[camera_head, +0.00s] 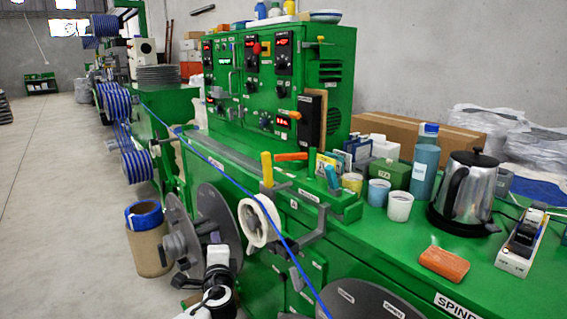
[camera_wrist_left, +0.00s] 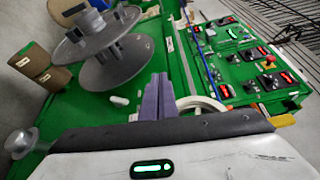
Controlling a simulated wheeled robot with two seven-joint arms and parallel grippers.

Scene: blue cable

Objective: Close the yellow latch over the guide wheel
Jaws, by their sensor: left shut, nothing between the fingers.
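The yellow latch (camera_head: 267,170) stands upright just above the white guide wheel (camera_head: 258,222) on the front of the green machine. The blue cable (camera_head: 222,168) runs diagonally down across the machine and past the wheel. My left gripper (camera_head: 217,254) is low and just left of the wheel, apart from the latch. Its fingers (camera_wrist_left: 158,97) are shut and empty in the left wrist view. There, part of the white wheel (camera_wrist_left: 200,102) shows behind the fingers, and a yellow piece (camera_wrist_left: 283,121), likely the latch, peeks past the gripper housing. My right gripper is not in view.
Grey reel discs (camera_head: 213,213) stand left of the wheel, and another grey disc (camera_head: 365,300) is below right. An orange handle (camera_head: 291,156) lies near the latch. Cups, a blue bottle (camera_head: 425,160) and a kettle (camera_head: 468,190) stand on the green top.

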